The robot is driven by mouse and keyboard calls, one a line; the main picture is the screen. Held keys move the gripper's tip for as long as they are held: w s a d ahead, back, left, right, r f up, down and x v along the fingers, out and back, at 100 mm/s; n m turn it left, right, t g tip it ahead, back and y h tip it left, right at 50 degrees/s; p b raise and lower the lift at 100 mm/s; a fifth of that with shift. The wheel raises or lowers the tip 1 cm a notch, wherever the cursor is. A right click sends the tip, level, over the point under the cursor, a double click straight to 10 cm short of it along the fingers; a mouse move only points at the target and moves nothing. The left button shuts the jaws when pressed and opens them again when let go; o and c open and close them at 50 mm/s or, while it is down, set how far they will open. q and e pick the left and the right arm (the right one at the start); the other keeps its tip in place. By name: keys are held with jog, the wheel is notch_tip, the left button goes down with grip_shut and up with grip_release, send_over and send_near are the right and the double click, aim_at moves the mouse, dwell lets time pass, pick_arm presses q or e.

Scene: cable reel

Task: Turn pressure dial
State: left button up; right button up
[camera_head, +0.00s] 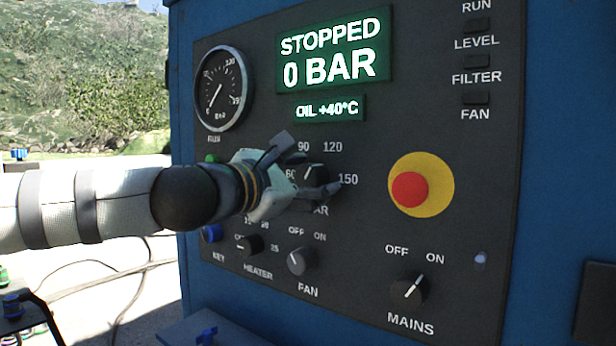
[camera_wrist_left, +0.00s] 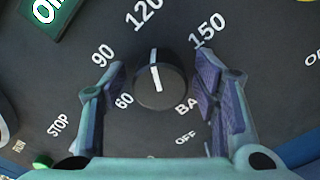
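The pressure dial (camera_head: 316,179) is a round black knob with a white mark on the dark panel, with 60, 90, 120 and 150 around it and BAR below. In the left wrist view the dial (camera_wrist_left: 161,84) sits between the two fingers, and its mark runs roughly up toward 120. My left gripper (camera_head: 309,166) is at the panel with one finger on either side of the dial. The gripper (camera_wrist_left: 157,68) is open, with a visible gap between each finger and the knob. In the head view the gripper hides part of the dial and its lettering. My right gripper is not in view.
A green display (camera_head: 333,52) reads STOPPED, 0 BAR. A red emergency button (camera_head: 409,189) on a yellow disc is right of the dial. The fan knob (camera_head: 301,262), heater knob (camera_head: 249,245) and mains knob (camera_head: 409,288) are below. A round gauge (camera_head: 222,90) is at upper left.

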pick_arm(q)
jog(key=c, duration=0.8)
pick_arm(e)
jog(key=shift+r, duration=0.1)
pick_arm(q)
jog(key=shift+r+m+p, duration=0.15)
jog(key=shift+m+p, duration=0.15)
jog(key=shift+m, duration=0.8)
jog(key=m, duration=0.2)
jog(key=shift+s+d+m+p, duration=0.1)
jog(key=shift+m+p, duration=0.25)
jog(key=shift+m, duration=0.05)
jog(key=m, duration=0.3)
jog(key=shift+p, duration=0.3)
jog(key=shift+f+m+p, duration=0.15)
jog(key=shift+m, duration=0.8)
jog(key=shift+f+m+p, duration=0.15)
jog(key=shift+m, duration=0.8)
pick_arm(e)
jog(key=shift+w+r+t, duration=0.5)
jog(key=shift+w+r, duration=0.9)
